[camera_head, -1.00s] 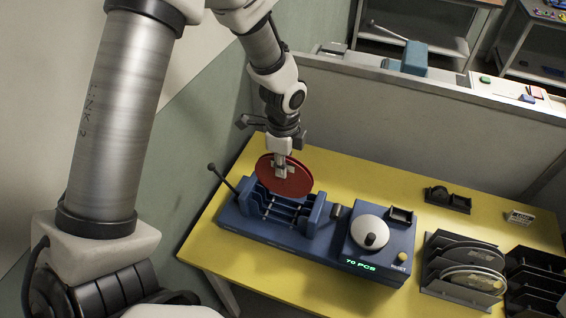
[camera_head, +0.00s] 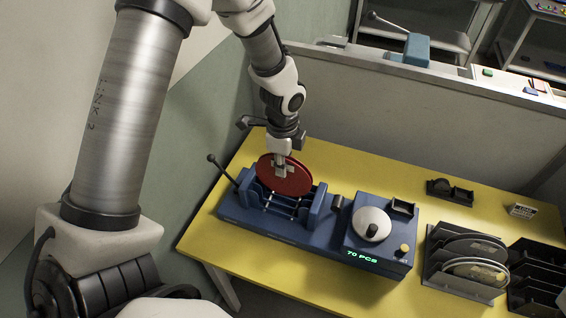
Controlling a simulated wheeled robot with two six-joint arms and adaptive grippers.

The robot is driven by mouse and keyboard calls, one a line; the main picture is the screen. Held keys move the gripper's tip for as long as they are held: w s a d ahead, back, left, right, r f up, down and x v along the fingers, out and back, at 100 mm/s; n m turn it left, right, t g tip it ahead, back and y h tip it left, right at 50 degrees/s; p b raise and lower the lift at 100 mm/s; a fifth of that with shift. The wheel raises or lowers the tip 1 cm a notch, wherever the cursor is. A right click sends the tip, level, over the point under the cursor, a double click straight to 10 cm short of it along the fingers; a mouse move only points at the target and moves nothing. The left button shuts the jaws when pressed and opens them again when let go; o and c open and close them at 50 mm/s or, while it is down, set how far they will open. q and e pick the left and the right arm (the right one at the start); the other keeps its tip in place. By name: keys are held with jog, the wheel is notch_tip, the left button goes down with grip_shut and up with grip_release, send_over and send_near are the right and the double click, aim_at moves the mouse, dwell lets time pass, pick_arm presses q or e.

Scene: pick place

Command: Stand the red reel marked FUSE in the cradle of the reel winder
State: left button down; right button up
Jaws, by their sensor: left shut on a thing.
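My right gripper is out of view.
The winder has a lever (camera_head: 222,170) at left and a white dial (camera_head: 371,224) and "70 PCS" display at right. A rack of grey discs (camera_head: 467,262) and a dark empty rack (camera_head: 535,280) stand farther right. A low partition (camera_head: 420,125) rises behind the yellow table (camera_head: 375,184).

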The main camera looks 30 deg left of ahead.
pick_arm(q)
jog(key=shift+s+f+b, duration=0.15)
jog(key=shift+f+b, duration=0.45)
jog(key=shift+f, duration=0.5)
jog(key=shift+f, duration=0.1)
jog(key=shift+f+b, duration=0.4)
jog(key=shift+f, duration=0.45)
jog(key=c, duration=0.7)
grip_release()
jog(key=shift+c, duration=0.2)
jog(key=shift+r, duration=0.1)
